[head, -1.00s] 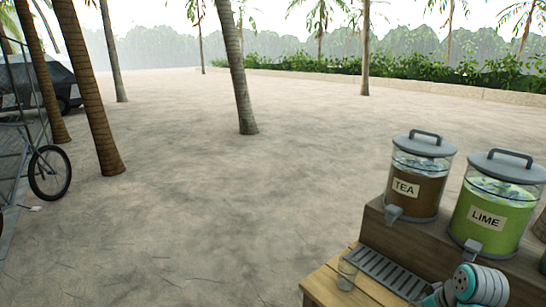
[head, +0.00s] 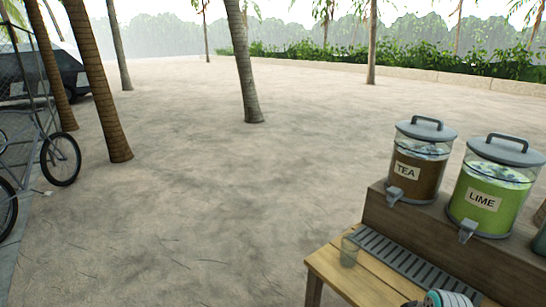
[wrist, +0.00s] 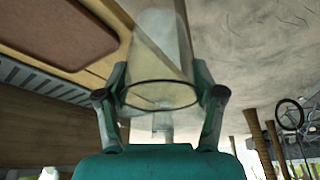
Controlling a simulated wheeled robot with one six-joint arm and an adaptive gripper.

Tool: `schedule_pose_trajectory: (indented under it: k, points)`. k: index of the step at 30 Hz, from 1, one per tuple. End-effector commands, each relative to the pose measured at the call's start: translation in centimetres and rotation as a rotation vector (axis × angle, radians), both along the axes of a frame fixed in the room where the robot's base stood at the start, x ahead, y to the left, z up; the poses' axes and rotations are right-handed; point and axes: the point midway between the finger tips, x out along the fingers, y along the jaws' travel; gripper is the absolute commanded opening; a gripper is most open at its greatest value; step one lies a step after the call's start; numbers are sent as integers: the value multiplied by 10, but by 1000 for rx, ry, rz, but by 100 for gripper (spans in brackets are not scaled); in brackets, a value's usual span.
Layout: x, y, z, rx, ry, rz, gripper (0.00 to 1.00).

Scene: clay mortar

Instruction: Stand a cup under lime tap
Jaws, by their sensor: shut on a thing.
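My gripper (wrist: 160,100) is shut on a clear cup (wrist: 160,50) in the wrist view, with one teal finger on each side of it. The cup's dark rim ring faces the camera. Another clear glass (head: 350,251) stands on the left end of the wooden table. A small glass shape (wrist: 162,122) also shows beyond the held cup. The lime dispenser (head: 491,188) is green and labelled, with its grey tap (head: 467,231) at the front left, above the drip grille (head: 415,265).
The tea dispenser (head: 421,163) stands left of the lime one on a wooden step (head: 405,222). The drip grille runs along the table (head: 345,278) before the step. A brown board (wrist: 65,30) lies on the table. Open sand lies to the left.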

Motion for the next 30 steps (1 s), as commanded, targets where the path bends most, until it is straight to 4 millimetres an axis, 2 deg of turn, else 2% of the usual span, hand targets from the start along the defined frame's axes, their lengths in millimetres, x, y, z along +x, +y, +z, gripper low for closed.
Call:
schedule_pose_trajectory:
  k: [9,15,21,30]
  points:
    - [-32,84,-112,0,10,-64,3]
    - [-45,126,-167,-1,6,-107,3]
    - [-49,143,-191,0,2,-128,3]
    - [-50,144,-193,1,0,-132,3]
